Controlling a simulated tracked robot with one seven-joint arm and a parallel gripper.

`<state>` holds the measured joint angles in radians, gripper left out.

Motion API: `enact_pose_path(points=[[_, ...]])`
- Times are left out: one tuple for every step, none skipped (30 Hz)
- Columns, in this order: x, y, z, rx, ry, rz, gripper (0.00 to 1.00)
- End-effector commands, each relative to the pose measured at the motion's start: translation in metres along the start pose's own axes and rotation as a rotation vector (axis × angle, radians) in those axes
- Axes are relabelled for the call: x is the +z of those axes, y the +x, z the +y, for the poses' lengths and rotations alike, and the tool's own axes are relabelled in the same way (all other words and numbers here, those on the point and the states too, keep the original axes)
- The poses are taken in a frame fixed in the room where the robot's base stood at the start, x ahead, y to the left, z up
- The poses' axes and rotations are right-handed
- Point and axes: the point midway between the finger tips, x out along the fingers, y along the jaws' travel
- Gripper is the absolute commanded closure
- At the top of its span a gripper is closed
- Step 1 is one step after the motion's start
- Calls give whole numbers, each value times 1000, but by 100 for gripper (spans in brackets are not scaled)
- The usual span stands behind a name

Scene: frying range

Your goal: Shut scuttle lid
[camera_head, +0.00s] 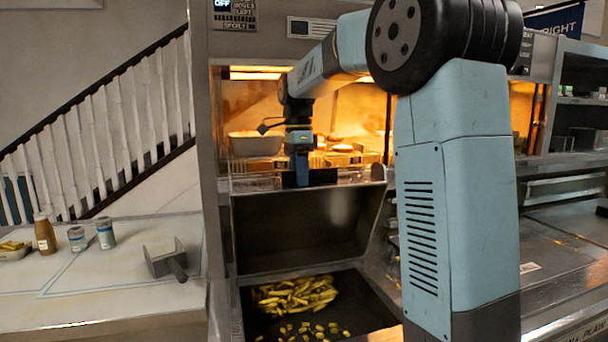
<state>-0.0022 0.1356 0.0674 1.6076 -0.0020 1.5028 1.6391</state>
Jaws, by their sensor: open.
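The scuttle (370,311) is a dark bin below the heated cabinet, with cut yellow chips (292,294) lying inside. Its lid (306,228) stands raised at the back as a dark, steeply tilted panel with a lighter top edge. My gripper (302,178) points down at the lid's top edge and overlaps it in the picture. The gripper is open and I see nothing held in it. I cannot tell whether it touches the lid. Its fingertips are dark and small here.
My arm hides part of the range on the right. A lit cabinet with a white tub (255,144) is behind the gripper. On the left counter (105,285) stand a brown bottle (44,234), two small tins and a metal scoop (166,260). The scuttle's mouth is uncovered.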

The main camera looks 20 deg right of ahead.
Motion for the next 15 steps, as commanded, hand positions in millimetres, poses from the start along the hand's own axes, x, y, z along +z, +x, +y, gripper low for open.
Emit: enact_pose_path(points=[[0,1,0,0,0,0,53],[0,1,0,0,0,0,53],[0,1,0,0,0,0,53],[0,1,0,0,0,0,53],[0,1,0,0,0,0,53],[0,1,0,0,0,0,53],[0,1,0,0,0,0,53],[0,1,0,0,0,0,53],[0,1,0,0,0,0,57],[0,1,0,0,0,0,60],[0,1,0,0,0,0,63],[0,1,0,0,0,0,67],[0,1,0,0,0,0,69],[0,1,0,1,0,0,72],[0,1,0,0,0,0,76]])
